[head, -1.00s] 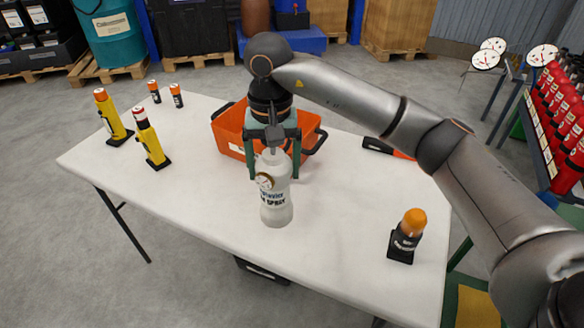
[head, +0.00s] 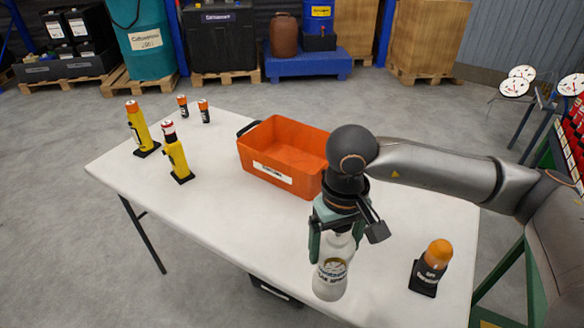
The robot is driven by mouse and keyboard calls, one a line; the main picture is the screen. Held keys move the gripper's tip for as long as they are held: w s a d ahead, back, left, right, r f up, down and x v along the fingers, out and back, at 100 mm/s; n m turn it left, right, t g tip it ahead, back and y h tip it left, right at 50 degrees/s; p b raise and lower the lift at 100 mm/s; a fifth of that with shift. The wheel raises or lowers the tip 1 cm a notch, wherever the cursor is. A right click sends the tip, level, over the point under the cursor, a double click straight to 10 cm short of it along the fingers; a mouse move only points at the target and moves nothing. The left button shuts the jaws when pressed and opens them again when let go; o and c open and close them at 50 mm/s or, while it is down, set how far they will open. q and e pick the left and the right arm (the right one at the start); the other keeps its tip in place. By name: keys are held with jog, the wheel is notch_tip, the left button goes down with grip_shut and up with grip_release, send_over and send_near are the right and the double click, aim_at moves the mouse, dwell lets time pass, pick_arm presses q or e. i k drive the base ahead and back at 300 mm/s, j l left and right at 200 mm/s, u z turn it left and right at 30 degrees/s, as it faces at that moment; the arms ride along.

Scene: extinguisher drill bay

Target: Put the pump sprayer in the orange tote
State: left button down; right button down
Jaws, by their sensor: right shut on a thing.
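The pump sprayer (head: 333,277) is a pale white-grey bottle with dark lettering and a round label. My right gripper (head: 335,248) is shut on its upper part from above, with a finger on each side; the sprayer's top is largely hidden. The sprayer hangs upright in front of the orange tote, toward the table's front edge; I cannot tell whether its base touches the table. The orange tote (head: 262,152) stands open at the table's back middle, with a white label on its front. The visible part of its inside is empty. My arm hides its right end. My left gripper is out of view.
An orange-domed lamp (head: 436,257) stands at right. The table's middle left is clear.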

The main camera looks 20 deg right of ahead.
aim_at(304, 169)
jog(key=i+j+z, duration=0.25)
jog(key=i+j, duration=0.15)
jog(key=i+j+z, duration=0.25)
jog(key=j, duration=0.25)
jog(key=i+l, duration=0.05)
jog(key=i, duration=0.05)
